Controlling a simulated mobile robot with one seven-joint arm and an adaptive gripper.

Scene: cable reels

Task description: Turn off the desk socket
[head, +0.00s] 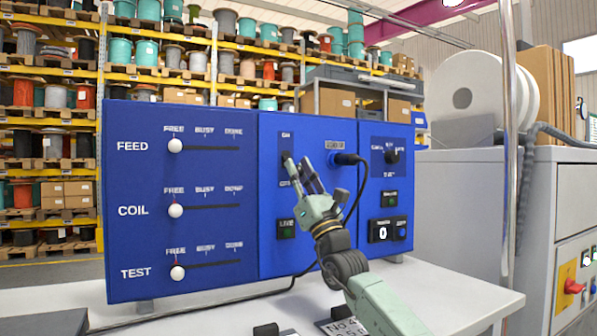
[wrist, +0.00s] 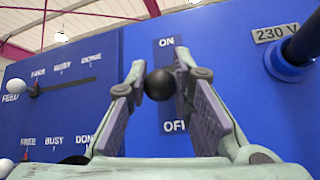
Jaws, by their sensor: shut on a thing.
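The desk socket (head: 337,159) is on the blue panel, under a "230 V" label, with a black plug and cable in it. It also shows at the right of the wrist view (wrist: 292,62). Left of it is a switch plate marked ON above and OFF below. The switch's black ball knob (wrist: 159,85) appears between the two labels; perspective hides its exact setting. My gripper (head: 298,164) is at this plate, its fingers shut on the knob from both sides. In the head view the fingers partly cover the plate and the OFF label.
Three white slider knobs for FEED (head: 175,146), COIL and TEST sit at the left, each under FREE. A dark green LIVE lamp (head: 286,229) is below the switch. The socket's black cable (head: 356,200) hangs close to my gripper's right side. Another black knob (head: 392,157) is farther right.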

